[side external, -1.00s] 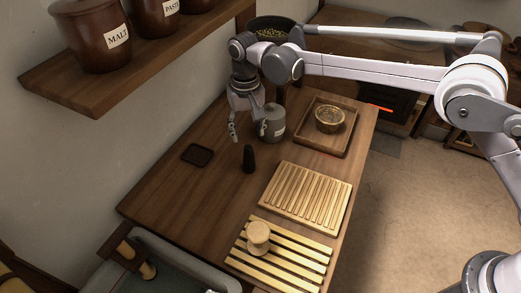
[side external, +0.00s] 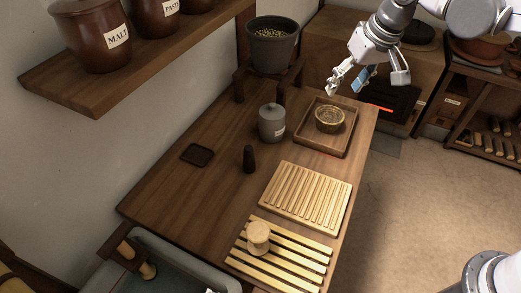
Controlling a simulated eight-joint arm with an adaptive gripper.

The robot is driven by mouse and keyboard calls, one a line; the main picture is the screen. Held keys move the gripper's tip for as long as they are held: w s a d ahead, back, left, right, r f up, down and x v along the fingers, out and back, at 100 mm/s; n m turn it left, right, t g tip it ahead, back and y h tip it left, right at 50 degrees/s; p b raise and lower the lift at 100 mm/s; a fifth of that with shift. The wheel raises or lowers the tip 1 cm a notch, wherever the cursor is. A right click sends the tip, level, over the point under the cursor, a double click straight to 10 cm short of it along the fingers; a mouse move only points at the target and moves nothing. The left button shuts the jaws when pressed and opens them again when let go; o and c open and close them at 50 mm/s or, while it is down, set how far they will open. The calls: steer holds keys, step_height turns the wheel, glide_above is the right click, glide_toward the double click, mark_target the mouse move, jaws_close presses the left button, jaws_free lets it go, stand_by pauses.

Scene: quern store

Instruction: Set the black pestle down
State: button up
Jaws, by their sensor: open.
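The black pestle (side external: 249,159) stands upright on the wooden table, between the small dark square tray (side external: 197,155) and the slatted wooden board (side external: 305,197). Nothing touches it. My gripper (side external: 364,86) is open and empty, high at the upper right, near the back right corner of the table and well away from the pestle. A blue part shows between its fingers; I cannot tell what it is.
A grey lidded jar (side external: 271,123) stands behind the pestle. A wooden tray (side external: 341,143) holds a brass-coloured bowl (side external: 329,119). A dark pot (side external: 272,48) sits on a stand at the back. A wooden knob-like piece (side external: 258,237) stands on the front slats (side external: 283,262). The table's left part is clear.

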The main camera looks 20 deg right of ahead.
steer(key=s+d+f+t, duration=0.1)
steer(key=s+d+f, duration=0.1)
steer(key=s+d, duration=0.4)
steer(key=s+d+f+t+h, duration=0.1)
steer(key=s+d+f+t, duration=0.1)
steer(key=s+d, duration=0.4)
steer(key=s+f, duration=0.1)
steer(key=s, duration=0.3)
steer(key=shift+t, duration=0.3)
stand_by(0.4)
